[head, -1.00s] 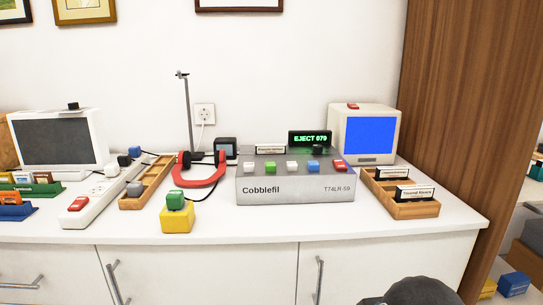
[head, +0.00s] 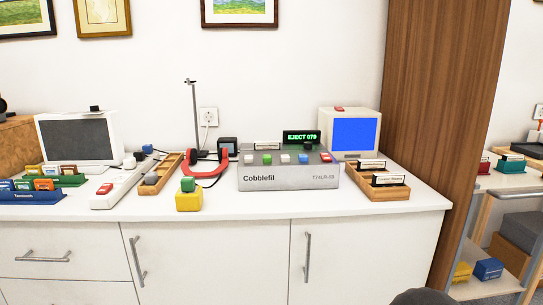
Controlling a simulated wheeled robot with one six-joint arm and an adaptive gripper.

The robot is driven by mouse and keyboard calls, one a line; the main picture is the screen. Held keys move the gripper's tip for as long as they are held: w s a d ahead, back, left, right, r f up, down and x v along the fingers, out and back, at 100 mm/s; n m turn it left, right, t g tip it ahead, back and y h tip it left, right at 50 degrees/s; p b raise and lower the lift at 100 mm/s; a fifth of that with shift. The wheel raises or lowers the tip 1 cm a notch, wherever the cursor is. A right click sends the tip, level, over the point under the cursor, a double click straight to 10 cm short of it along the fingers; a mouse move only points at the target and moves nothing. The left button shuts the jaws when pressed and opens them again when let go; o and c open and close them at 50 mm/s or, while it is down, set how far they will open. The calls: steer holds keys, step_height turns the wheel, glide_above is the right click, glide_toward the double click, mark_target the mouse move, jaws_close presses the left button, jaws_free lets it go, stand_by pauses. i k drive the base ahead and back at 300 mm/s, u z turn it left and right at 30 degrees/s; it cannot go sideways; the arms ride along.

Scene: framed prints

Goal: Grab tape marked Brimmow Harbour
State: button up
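A grey Cobblefil machine (head: 288,178) stands on the white counter, with a row of coloured buttons and a green display (head: 301,137) reading "EJECT 079". A labelled tape (head: 267,146) sticks up at the machine's top left; its label is too small to read surely. Two more labelled tapes, a rear one (head: 371,163) and a front one (head: 388,180), stand in a wooden rack (head: 390,193) right of the machine; their labels are also hard to read. My gripper is not in view; only a dark rounded part of my arm shows at the bottom edge.
A monitor with a blue screen (head: 354,135) stands behind the rack. A brown wooden panel (head: 440,110) borders the counter's right end. The counter's front strip is clear.

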mark_target(273, 145)
steer(key=z, duration=1.35)
steer(key=i, duration=0.85)
steer(key=u, duration=1.7)
